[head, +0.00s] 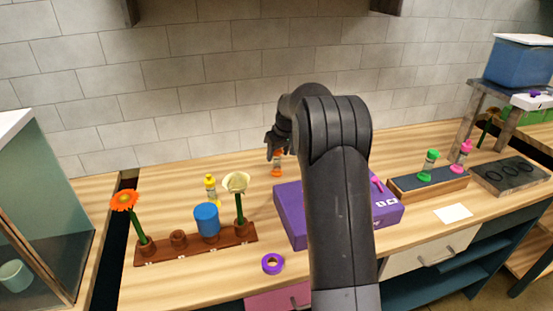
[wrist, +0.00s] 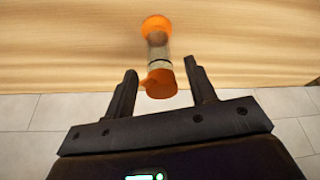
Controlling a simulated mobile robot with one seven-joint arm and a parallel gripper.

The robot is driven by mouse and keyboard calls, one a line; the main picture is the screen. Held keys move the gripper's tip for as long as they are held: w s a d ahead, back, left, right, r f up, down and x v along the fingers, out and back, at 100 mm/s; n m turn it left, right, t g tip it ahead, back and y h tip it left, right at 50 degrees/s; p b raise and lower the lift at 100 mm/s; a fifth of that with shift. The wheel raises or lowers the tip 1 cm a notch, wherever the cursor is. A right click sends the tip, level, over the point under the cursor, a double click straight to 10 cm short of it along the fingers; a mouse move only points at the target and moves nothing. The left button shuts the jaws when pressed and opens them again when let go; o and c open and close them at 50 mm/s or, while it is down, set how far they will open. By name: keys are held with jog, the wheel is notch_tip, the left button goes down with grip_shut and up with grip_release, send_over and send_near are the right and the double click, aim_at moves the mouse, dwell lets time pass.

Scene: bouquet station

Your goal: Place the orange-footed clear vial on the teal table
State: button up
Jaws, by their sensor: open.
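The orange-footed clear vial (head: 277,164) stands upright on the wooden counter near the tiled wall. My gripper (head: 275,146) is at its top in the head view. In the wrist view the vial (wrist: 159,53) shows a clear body between two orange ends. My open gripper (wrist: 161,67) has one finger on each side of the vial's nearer orange end, with gaps showing on both sides. Teal panels and shelves (head: 437,283) show under the counter at the right; I cannot tell whether they belong to the teal table.
A purple box (head: 289,216) stands in front of the vial, partly hidden by my arm. A brown rack (head: 165,256) with flowers and a blue cup (head: 207,219) is at the left. A purple ring (head: 272,263) lies near the front edge. A tray (head: 405,187) with vials is at the right.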

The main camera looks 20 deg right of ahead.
jog(key=a+v, duration=0.1)
jog(key=v, duration=0.7)
jog(key=s+a+r+m, duration=0.1)
jog(key=s+a+r, duration=0.15)
jog(key=s, duration=0.45)
jog(key=s+a+r, duration=0.2)
jog(key=s+r, duration=0.2)
jog(key=s, duration=0.3)
jog(key=s+a+r+m, duration=0.1)
jog(key=s+a+r, duration=0.15)
jog(key=s, duration=0.35)
jog(key=s+a+f+t, duration=0.1)
jog(key=s+f, duration=0.1)
jog(key=s, duration=1)
jog(key=s+a+f+m+h, duration=0.1)
jog(key=s+a+f, duration=0.1)
jog(key=s, duration=0.9)
jog(key=shift+s+f+m+t, duration=0.3)
jog(key=shift+s+t, duration=0.1)
